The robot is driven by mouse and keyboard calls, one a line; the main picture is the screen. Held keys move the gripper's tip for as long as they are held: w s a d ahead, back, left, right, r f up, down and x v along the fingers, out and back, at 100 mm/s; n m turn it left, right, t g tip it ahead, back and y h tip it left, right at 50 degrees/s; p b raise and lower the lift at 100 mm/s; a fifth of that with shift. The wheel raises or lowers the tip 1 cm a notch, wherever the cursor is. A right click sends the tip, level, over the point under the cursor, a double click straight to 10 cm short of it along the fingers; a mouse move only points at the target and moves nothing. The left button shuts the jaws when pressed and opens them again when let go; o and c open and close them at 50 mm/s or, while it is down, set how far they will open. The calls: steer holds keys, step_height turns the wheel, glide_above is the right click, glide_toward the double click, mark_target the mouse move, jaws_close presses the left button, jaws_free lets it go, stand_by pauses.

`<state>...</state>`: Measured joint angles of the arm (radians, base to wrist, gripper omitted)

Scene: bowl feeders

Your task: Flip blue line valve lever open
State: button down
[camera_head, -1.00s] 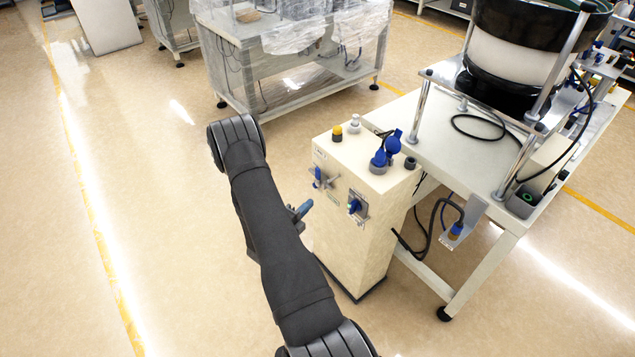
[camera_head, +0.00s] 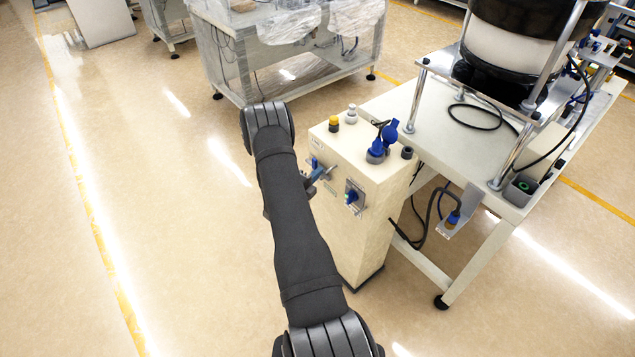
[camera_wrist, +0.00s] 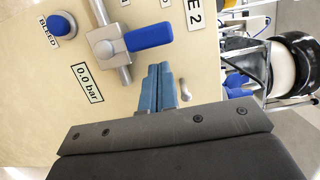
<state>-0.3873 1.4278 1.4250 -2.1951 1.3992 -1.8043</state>
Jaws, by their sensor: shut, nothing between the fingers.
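The blue valve lever (camera_wrist: 150,37) shows in the wrist view on a silver valve body, pointing right, crosswise to the silver pipe (camera_wrist: 98,12). In the head view the lever (camera_head: 315,163) is on the front of the cream cabinet, partly crowded by my gripper. My gripper (camera_wrist: 159,70) is shut and empty, with its blue-grey fingertips just below the lever in the wrist view. A small gap shows between them in the picture; depth is hard to judge. In the head view my gripper (camera_head: 320,175) is close to the cabinet front.
Around the lever are a blue BLEED button (camera_wrist: 61,25), a "0.0 bar" label (camera_wrist: 87,82) and a label ending in "E 2" (camera_wrist: 194,12). A blue-handled switch (camera_head: 353,197) sits right on the cabinet (camera_head: 365,235). A feeder table (camera_head: 450,150) stands to the right. The floor left is free.

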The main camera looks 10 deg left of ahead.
mark_target(313, 163)
steer(key=shift+w+a, duration=0.35)
steer(key=shift+a, duration=0.05)
steer(key=shift+w+a+r+n, duration=0.15)
steer(key=shift+w+a+n, duration=0.15)
steer(key=shift+n, duration=0.4)
steer(key=shift+w+a+r+n+g, duration=0.2)
steer(key=shift+w+a+n+g, duration=0.2)
steer(key=shift+n, duration=0.5)
steer(key=shift+w+a+n, duration=0.3)
steer(key=shift+a+n, duration=0.05)
steer(key=shift+n, duration=0.25)
steer(key=w+a+f, duration=0.3)
steer(key=w+a, duration=0.1)
steer(key=shift+w+a+f, duration=0.1)
steer(key=shift+w+f, duration=0.05)
stand_by(0.4)
